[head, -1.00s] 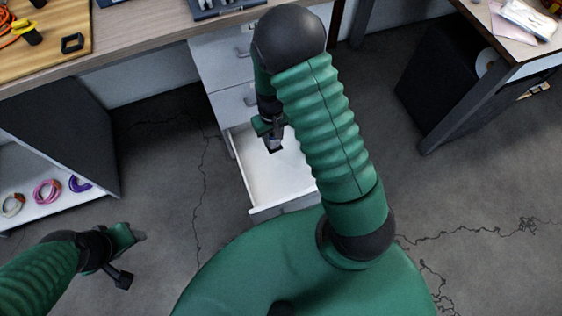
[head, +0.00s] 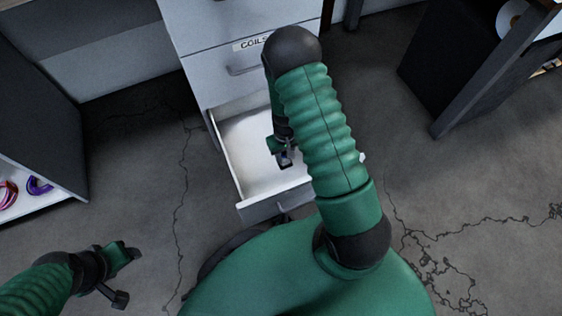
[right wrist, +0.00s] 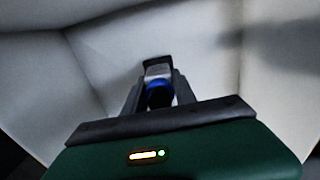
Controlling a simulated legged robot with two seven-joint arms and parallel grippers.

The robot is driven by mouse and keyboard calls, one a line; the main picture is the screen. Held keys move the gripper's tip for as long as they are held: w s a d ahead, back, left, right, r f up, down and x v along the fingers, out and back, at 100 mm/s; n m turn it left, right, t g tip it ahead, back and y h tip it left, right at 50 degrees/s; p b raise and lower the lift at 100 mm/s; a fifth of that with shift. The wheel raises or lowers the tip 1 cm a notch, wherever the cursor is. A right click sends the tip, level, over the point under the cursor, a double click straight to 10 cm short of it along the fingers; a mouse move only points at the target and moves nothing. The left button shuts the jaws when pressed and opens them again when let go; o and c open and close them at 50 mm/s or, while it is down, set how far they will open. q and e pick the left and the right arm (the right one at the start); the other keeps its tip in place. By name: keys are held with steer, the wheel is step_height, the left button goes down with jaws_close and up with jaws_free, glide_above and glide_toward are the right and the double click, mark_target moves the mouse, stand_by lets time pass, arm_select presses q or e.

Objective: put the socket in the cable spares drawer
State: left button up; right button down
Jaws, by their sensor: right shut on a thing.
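The socket (right wrist: 158,72), a small piece with a grey top and a blue band, is between the fingers of my right gripper (right wrist: 158,92) in the right wrist view. In the head view my right gripper (head: 284,158) hangs over the open drawer (head: 227,165), a low drawer with a white inside. The drawer's pale walls surround the gripper in the wrist view. Its own label does not show, so I cannot read whether it is the cable spares drawer. My left gripper (head: 125,275) is open and empty over the floor at lower left.
A closed drawer labelled COILS (head: 232,62) is above the open one. A shelf with coloured cable rings (head: 38,186) stands at the left. A dark box (head: 450,65) stands under a desk at upper right. The cracked floor (head: 150,190) between is clear.

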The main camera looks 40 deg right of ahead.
step_height(320, 180, down, 6)
steer(key=b, duration=0.3)
steer(key=shift+f, duration=0.25)
steer(key=shift+r, duration=0.2)
steer(key=c, duration=1)
jaws_free()
steer(key=shift+f, duration=0.1)
arm_select(q)
steer(key=x, duration=0.2)
steer(key=s+x, duration=0.1)
steer(key=x, duration=0.1)
steer(key=shift+f, duration=0.3)
